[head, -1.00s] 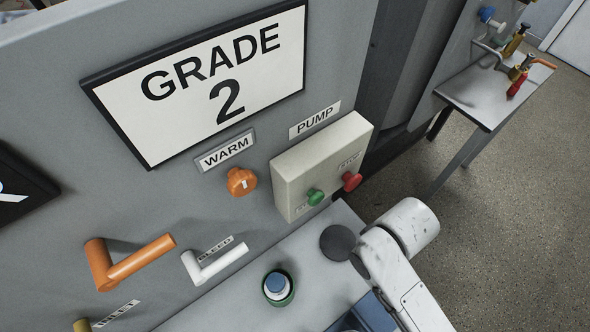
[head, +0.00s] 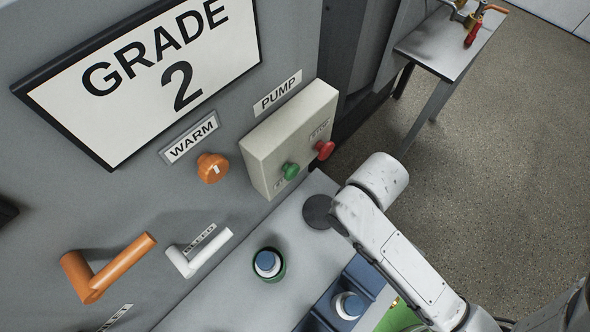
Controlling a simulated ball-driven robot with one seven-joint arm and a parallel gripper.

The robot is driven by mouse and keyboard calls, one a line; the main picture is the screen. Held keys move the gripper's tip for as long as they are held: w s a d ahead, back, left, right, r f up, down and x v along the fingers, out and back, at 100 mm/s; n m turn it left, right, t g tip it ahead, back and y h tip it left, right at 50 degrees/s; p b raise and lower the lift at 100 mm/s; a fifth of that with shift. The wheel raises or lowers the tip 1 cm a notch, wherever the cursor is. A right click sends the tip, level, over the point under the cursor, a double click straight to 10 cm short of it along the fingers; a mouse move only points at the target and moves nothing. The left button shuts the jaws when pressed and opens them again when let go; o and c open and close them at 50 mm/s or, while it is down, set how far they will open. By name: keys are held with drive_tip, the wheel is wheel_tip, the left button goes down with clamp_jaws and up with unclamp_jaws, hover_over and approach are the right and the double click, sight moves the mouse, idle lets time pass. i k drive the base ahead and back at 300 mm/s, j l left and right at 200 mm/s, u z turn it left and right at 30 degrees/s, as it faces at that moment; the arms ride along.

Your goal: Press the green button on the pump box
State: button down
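The pump box (head: 290,135) is a beige box on the grey panel, under a PUMP label. The green button (head: 290,171) is a round knob on the lower part of its front face. A red button (head: 325,150) sits to its right, by a small label. My white arm reaches up from the lower right and its bent joint stands to the right of and below the box. My gripper does not show. Nothing covers the green button, and no part of my arm is seen touching it.
A shelf (head: 225,290) below the panel bears a blue-capped bottle (head: 267,263) and a blue rack (head: 363,275) with another capped bottle (head: 348,305). An orange knob (head: 212,168), an orange lever (head: 110,268) and a white lever (head: 200,253) stick out from the panel. Open floor lies right.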

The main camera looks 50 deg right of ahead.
sight(290, 171)
drive_tip(key=k+z, duration=0.25)
drive_tip(key=k, duration=0.2)
drive_tip(key=k+l+z, duration=0.3)
drive_tip(key=k, duration=0.15)
drive_tip(key=j, duration=0.1)
